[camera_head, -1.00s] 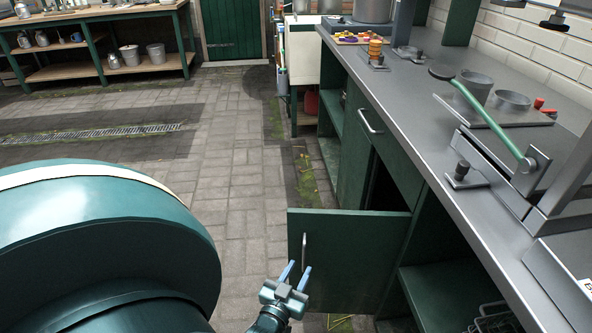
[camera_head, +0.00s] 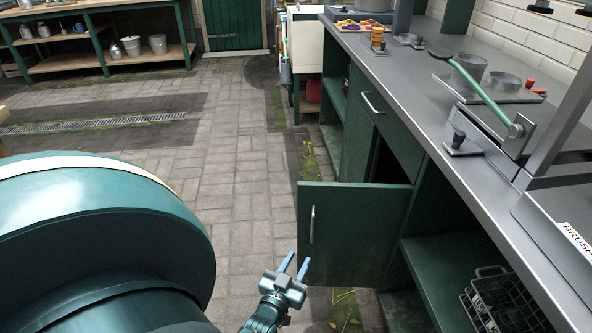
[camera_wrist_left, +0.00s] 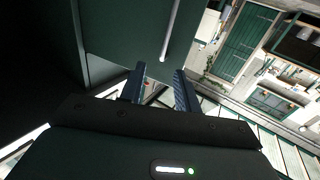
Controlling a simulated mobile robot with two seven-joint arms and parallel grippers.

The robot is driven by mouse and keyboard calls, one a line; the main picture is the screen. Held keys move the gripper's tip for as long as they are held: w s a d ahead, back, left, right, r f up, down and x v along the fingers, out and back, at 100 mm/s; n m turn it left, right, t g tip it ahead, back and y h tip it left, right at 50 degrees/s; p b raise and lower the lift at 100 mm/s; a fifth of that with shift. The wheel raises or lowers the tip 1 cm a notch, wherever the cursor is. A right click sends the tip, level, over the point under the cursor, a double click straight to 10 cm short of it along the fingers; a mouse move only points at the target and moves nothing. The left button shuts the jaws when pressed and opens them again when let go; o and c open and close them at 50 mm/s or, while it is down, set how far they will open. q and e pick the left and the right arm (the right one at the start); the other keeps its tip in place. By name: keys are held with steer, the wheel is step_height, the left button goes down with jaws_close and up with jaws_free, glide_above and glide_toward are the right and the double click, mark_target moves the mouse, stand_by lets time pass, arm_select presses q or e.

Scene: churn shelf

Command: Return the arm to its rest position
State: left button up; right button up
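My left gripper (camera_head: 294,266) shows at the lower middle of the head view, just left of the open green cabinet door (camera_head: 358,232). Its two blue fingers are apart with nothing between them. In the left wrist view the fingers (camera_wrist_left: 160,88) are also spread and empty, and the door's metal handle (camera_wrist_left: 171,30) passes above them without being gripped. The handle (camera_head: 312,224) also shows upright on the door in the head view, a little above and right of the fingertips. My right gripper does not show in either view.
The long metal counter (camera_head: 425,95) runs along the right, with a green-handled lever press (camera_head: 485,95) on it. A wire basket (camera_head: 505,300) sits in the open lower shelf. The paved floor (camera_head: 235,185) left of the door is clear. A workbench (camera_head: 100,70) stands far left.

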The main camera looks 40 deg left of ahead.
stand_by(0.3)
